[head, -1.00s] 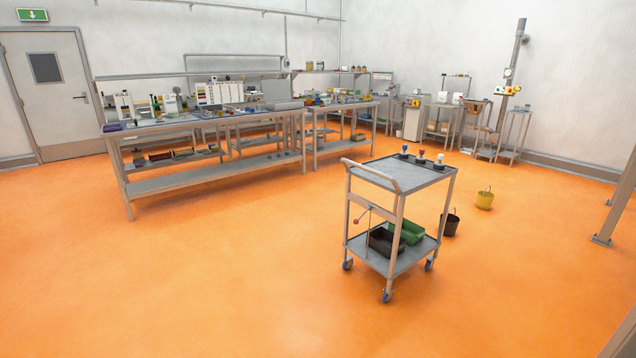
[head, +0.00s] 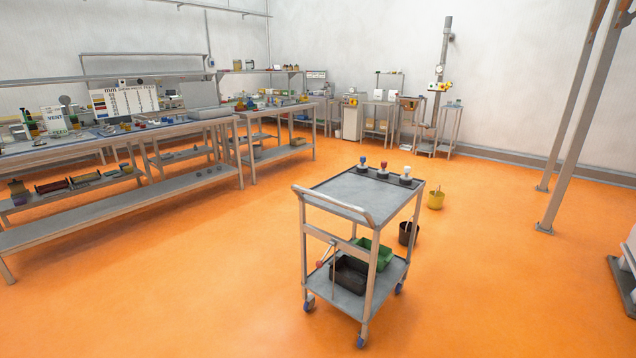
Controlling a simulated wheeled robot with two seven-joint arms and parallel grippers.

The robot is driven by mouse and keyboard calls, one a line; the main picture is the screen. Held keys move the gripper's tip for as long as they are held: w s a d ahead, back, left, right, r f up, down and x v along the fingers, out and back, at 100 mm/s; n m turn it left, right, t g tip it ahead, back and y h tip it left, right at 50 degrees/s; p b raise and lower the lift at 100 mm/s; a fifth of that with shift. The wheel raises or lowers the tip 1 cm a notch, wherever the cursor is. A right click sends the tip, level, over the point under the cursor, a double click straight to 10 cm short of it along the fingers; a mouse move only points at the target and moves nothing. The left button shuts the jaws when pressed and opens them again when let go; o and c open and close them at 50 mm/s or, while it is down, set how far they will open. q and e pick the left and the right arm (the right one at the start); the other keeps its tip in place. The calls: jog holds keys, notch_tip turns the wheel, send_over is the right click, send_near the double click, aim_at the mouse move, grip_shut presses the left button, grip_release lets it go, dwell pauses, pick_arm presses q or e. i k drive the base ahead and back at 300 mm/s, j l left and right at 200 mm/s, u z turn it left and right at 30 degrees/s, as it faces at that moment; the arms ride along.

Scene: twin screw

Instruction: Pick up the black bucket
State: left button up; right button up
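The black bucket (head: 408,234) stands on the orange floor behind the right side of a grey trolley (head: 350,200). The trolley's right legs stand close in front of it, and its handle is hard to make out. A yellow bucket (head: 436,201) with its handle up stands on the floor farther back and to the right. Neither of my grippers is in the head view.
The trolley carries several small coloured-topped items on top, and a black bin (head: 350,273) and a green bin (head: 374,256) below. Workbenches (head: 120,205) line the left. Steel posts (head: 566,130) stand at right. Open floor (head: 490,290) lies right of the trolley.

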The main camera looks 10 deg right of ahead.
aim_at(404, 227)
jog(key=i+l+z, duration=0.25)
jog(key=z, duration=0.25)
jog(key=i+l+z, duration=0.1)
jog(key=i+z, duration=0.85)
jog(key=i+j+z, duration=0.2)
jog(key=z, duration=0.3)
jog(key=i, duration=0.55)
jog(key=i+l+u, duration=0.15)
jog(key=i, duration=0.4)
jog(key=i+l, duration=0.1)
jog(key=i, duration=0.45)
jog(key=i+l+u, duration=0.15)
jog(key=i, duration=0.45)
jog(key=i+l, duration=0.15)
jog(key=i, duration=0.4)
jog(key=u, duration=0.05)
